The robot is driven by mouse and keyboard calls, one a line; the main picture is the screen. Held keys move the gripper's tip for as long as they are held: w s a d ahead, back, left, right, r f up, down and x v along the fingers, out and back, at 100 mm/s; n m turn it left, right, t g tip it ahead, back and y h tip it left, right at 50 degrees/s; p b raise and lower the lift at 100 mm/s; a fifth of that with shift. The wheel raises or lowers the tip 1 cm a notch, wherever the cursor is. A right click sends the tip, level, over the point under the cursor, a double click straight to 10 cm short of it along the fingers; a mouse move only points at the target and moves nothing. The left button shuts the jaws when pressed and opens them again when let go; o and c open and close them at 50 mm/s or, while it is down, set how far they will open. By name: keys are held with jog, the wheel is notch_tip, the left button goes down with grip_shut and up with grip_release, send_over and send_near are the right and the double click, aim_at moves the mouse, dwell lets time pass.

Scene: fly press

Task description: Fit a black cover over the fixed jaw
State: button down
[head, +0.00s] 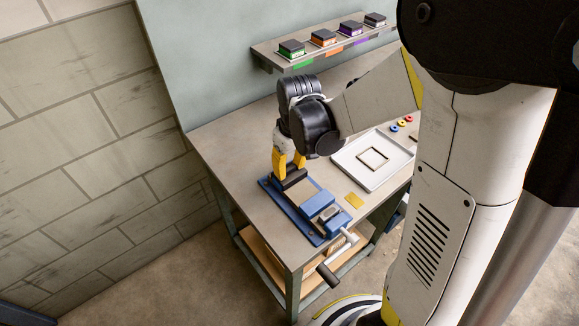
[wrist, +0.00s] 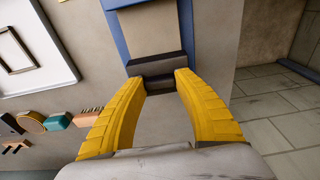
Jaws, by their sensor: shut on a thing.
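My gripper (head: 289,164) is shut on a black cover (head: 292,180), with its yellow fingers pointing down at the far left end of the blue vise (head: 310,232). In the wrist view, the black cover (wrist: 154,66) is a stepped dark block between the fingertips of my gripper (wrist: 160,82). It lies across the end of the vise's blue body (wrist: 114,28). The fixed jaw is not visible apart from the cover. I cannot tell whether the cover is seated on it or just above it. The vise's movable end (head: 325,212) is at the near right.
A white tray (head: 347,167) with a square frame (head: 373,157) lies right of the vise. The vise handle (head: 328,275) overhangs the bench's front edge. A shelf (head: 275,60) with several boxes is behind.

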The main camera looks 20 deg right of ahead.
aim_at(293, 176)
jog(key=c, duration=0.9)
grip_release()
jog(key=r, duration=0.4)
jog(key=s+r, duration=0.1)
jog(key=r, duration=0.7)
jog(key=shift+s+d, duration=0.2)
jog(key=shift+s, duration=0.1)
jog(key=shift+s+a+f+m+t+b, duration=0.1)
jog(key=shift+s+m+t+b, duration=0.65)
jog(key=shift+s, duration=1.15)
jog(key=shift+s+d+f+m+t+b, duration=0.15)
jog(key=shift+s+m+t, duration=0.3)
jog(key=shift+s+t, duration=1.15)
jog(key=shift+s+a+m+t+b, duration=0.15)
jog(key=shift+s+m+t+b, duration=0.45)
jog(key=shift+s, duration=1.65)
